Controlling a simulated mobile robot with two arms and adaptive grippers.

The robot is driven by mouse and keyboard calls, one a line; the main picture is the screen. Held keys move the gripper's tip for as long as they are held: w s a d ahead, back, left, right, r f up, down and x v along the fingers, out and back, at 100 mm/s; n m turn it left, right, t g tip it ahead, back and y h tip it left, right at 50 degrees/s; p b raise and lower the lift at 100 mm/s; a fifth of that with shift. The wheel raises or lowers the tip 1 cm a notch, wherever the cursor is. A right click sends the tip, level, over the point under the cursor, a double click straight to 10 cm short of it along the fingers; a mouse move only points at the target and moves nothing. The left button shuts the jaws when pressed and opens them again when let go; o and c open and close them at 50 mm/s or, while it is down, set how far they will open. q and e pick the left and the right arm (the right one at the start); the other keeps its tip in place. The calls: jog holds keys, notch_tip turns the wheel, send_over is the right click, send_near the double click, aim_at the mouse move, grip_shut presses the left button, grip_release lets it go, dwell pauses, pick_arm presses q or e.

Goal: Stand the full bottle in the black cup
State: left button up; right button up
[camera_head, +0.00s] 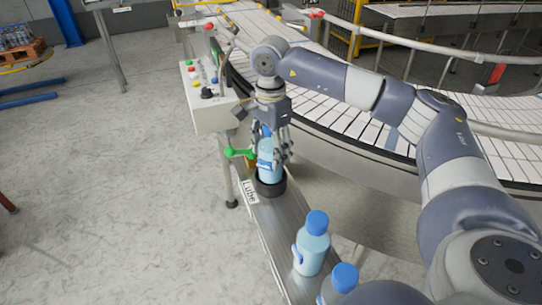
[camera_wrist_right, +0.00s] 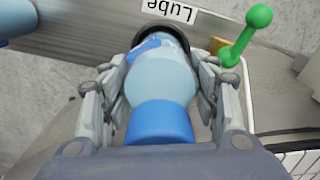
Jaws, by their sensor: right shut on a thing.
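The bottle (camera_head: 266,166) is light blue and looks upright. My right gripper (camera_head: 270,150) is shut around its upper part from above. The black cup (camera_head: 270,187) is on the narrow metal conveyor right under the bottle, and the bottle's lower end reaches down to its opening. In the right wrist view the bottle (camera_wrist_right: 160,85) with its blue cap lies between the fingers (camera_wrist_right: 163,95), and the dark rim of the black cup (camera_wrist_right: 150,33) shows around its far end. I cannot tell whether the bottle touches the cup's floor. My left gripper is not in view.
Two more blue-capped bottles (camera_head: 312,245) (camera_head: 338,284) stand nearer on the narrow conveyor (camera_head: 262,215). A "Lube" label (camera_head: 250,192) and a green-knobbed lever (camera_head: 238,153) are beside the cup. A control box (camera_head: 208,100) stands behind, and a curved conveyor (camera_head: 350,130) runs to the right.

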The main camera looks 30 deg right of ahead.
aim_at(271, 158)
notch_tip(271, 158, down, 3)
jog(key=shift+f+p, duration=0.15)
jog(key=shift+p, duration=0.3)
jog(key=shift+f, duration=0.1)
jog(key=o, duration=1.2)
jog(key=shift+c, duration=0.2)
jog(key=shift+o, duration=1.3)
jog(key=shift+r, duration=0.2)
notch_tip(271, 158, up, 11)
jog(key=b, duration=0.4)
jog(key=shift+f, duration=0.15)
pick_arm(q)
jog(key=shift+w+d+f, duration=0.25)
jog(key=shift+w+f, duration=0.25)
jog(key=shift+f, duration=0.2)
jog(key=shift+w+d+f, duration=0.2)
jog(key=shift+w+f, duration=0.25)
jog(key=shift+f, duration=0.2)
pick_arm(e)
jog(key=shift+r, duration=0.6)
